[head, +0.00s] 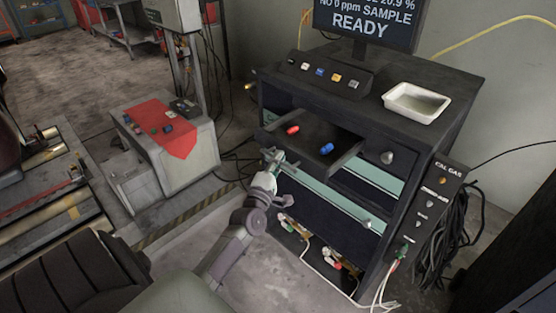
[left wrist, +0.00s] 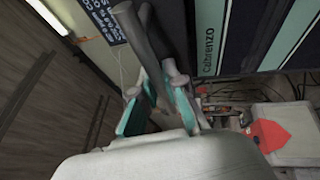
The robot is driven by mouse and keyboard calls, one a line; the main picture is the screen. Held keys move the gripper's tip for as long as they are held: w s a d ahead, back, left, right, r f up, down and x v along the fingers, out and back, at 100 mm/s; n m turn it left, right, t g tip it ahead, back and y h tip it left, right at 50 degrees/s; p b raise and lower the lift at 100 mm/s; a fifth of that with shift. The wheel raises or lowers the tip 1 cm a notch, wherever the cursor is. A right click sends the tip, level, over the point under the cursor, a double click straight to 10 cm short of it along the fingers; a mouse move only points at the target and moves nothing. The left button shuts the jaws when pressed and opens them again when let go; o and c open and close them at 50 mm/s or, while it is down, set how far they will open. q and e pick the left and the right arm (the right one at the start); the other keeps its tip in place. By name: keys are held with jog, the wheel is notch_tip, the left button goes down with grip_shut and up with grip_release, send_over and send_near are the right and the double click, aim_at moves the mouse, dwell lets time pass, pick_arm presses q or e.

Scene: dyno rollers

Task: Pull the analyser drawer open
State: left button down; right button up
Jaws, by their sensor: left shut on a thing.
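The analyser (head: 440,85) is a dark cabinet on the right of the head view. Its upper left drawer (head: 318,122) stands out from the front, with a red piece (head: 293,130) and a blue piece (head: 327,148) lying in it. My left gripper (head: 273,158) is at the front of this drawer. In the left wrist view its teal-padded fingers (left wrist: 163,92) are closed on a dark bar-like handle (left wrist: 150,42). My right gripper is not in view.
A white tray (head: 416,103) and a button panel (head: 318,74) are on the cabinet top, below a screen (head: 365,22). A closed drawer with a round knob (head: 387,157) is to the right. Cables hang at the cabinet's right side. A grey box with red cloth (head: 165,125) stands left.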

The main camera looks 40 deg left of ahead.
pick_arm(q)
jog(key=c, duration=1.5)
grip_release()
jog(key=shift+s+f, duration=0.1)
jog(key=v, duration=1.1)
jog(key=shift+s+d+f, duration=0.1)
jog(key=shift+s+d, duration=0.1)
jog(key=shift+s, duration=0.15)
